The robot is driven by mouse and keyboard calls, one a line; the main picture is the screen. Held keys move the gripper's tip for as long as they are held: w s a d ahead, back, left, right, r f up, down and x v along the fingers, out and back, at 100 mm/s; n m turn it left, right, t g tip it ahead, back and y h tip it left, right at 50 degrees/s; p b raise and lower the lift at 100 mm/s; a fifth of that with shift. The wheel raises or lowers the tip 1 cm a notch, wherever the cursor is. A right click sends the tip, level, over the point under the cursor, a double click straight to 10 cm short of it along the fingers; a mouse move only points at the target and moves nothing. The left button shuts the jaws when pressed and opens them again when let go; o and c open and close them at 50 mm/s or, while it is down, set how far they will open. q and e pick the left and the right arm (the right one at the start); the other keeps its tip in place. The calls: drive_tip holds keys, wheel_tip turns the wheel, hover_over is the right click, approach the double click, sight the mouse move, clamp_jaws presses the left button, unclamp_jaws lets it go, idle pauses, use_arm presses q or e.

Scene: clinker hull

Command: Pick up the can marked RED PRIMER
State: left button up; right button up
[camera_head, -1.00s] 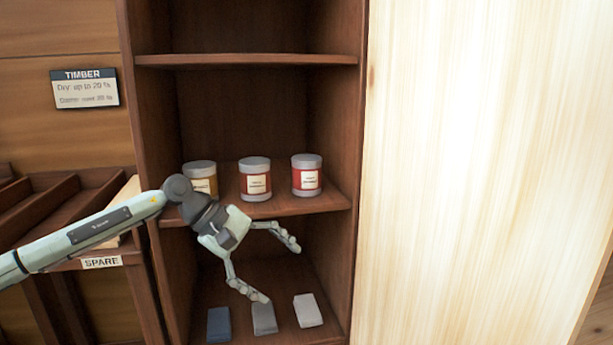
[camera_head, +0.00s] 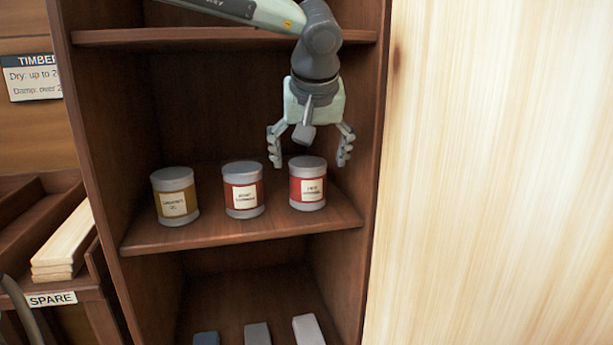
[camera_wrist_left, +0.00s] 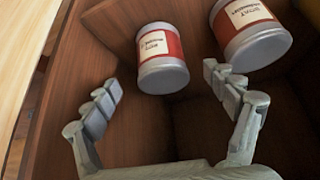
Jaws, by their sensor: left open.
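Three grey-lidded cans stand upright on the middle shelf. The right-hand can (camera_head: 308,185) has a red band and a label that seems to read RED PRIMER, though the print is blurred. It also shows in the left wrist view (camera_wrist_left: 163,62). The middle red can (camera_head: 243,190) seems marked BOAT VARNISH; it shows at the upper right of the left wrist view (camera_wrist_left: 250,35). My left gripper (camera_head: 309,163) points down, open and empty, its fingers spread to either side of the right-hand can's top. Contact cannot be told. My right gripper is not in view.
A can with a mustard band (camera_head: 175,196) stands at the left of the shelf (camera_head: 215,232). An upper shelf (camera_head: 230,38) lies behind my arm. Several blocks (camera_head: 257,334) sit below. The cabinet's right wall (camera_head: 375,150) is close to the right-hand can.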

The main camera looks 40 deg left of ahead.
sight(308, 178)
use_arm(q)
drive_tip(key=shift+w+f, duration=0.15)
drive_tip(key=shift+f, duration=0.05)
drive_tip(key=shift+w+a+f, duration=0.15)
drive_tip(key=shift+f, duration=0.2)
drive_tip(key=x, duration=0.5)
drive_tip(key=shift+w+a, duration=0.25)
drive_tip(key=shift+a, duration=0.05)
drive_tip(key=shift+w+a+f, duration=0.1)
drive_tip(key=shift+w+f, duration=0.1)
drive_tip(key=shift+f, duration=0.2)
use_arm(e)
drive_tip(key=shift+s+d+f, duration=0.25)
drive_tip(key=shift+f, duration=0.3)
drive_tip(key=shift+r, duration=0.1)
